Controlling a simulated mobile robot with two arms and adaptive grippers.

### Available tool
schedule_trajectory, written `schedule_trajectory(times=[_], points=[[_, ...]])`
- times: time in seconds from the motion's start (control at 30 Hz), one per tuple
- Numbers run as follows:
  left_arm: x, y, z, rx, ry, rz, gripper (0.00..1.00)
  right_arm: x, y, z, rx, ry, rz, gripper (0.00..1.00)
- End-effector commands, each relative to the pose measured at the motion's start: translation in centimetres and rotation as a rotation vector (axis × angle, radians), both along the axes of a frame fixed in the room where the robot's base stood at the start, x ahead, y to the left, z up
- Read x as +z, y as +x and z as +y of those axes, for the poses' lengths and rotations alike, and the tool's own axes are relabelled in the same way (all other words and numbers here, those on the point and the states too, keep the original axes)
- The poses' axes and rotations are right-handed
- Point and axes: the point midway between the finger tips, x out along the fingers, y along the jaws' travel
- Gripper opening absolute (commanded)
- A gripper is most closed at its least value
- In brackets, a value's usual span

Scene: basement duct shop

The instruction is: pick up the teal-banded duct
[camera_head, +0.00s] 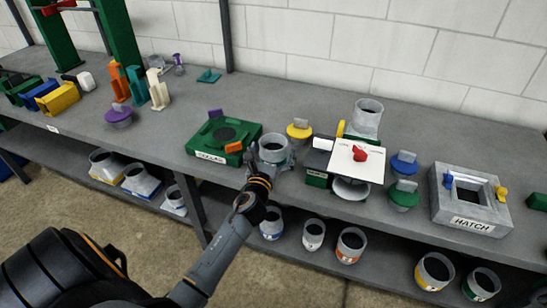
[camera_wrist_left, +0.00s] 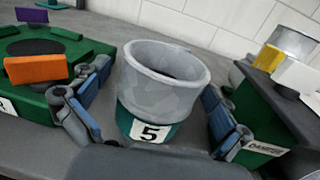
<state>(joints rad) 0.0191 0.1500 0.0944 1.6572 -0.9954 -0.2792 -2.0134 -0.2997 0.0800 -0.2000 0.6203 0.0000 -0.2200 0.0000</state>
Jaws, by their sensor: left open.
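The teal-banded duct (camera_wrist_left: 165,90) is a short grey metal cylinder with an open top, a teal band round its base and a white label reading 5. It stands upright on the upper shelf, and its grey rim also shows in the head view (camera_head: 272,144). My left gripper (camera_head: 272,164) is open at the duct, with one blue-padded finger on each side of it in the wrist view (camera_wrist_left: 150,110). Gaps show between the fingers and the duct. The gripper hides the duct's lower part in the head view. My right gripper is not in view.
A green box with an orange handle (camera_head: 234,146) stands close left of the duct. A green damper box (camera_head: 316,163) stands close right, and a yellow-topped knob (camera_head: 299,130) is behind. A grey hatch frame (camera_head: 437,208) is far right. Several ducts sit on the lower shelf (camera_head: 385,262).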

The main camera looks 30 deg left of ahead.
Motion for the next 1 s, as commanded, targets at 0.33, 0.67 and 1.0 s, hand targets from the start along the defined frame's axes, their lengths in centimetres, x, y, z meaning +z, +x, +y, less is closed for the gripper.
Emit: schedule_trajectory(times=[0.33, 0.67, 1.0], points=[[-0.1, 0.4, 0.1, -0.001, -0.001, 0.001, 0.88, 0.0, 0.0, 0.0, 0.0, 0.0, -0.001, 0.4], [0.0, 0.4, 0.1, -0.002, 0.0, 0.0, 0.34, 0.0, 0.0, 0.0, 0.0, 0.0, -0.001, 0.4], [1.0, 0.4, 0.1, -0.003, 0.003, -0.002, 0.34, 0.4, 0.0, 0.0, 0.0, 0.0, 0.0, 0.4]])
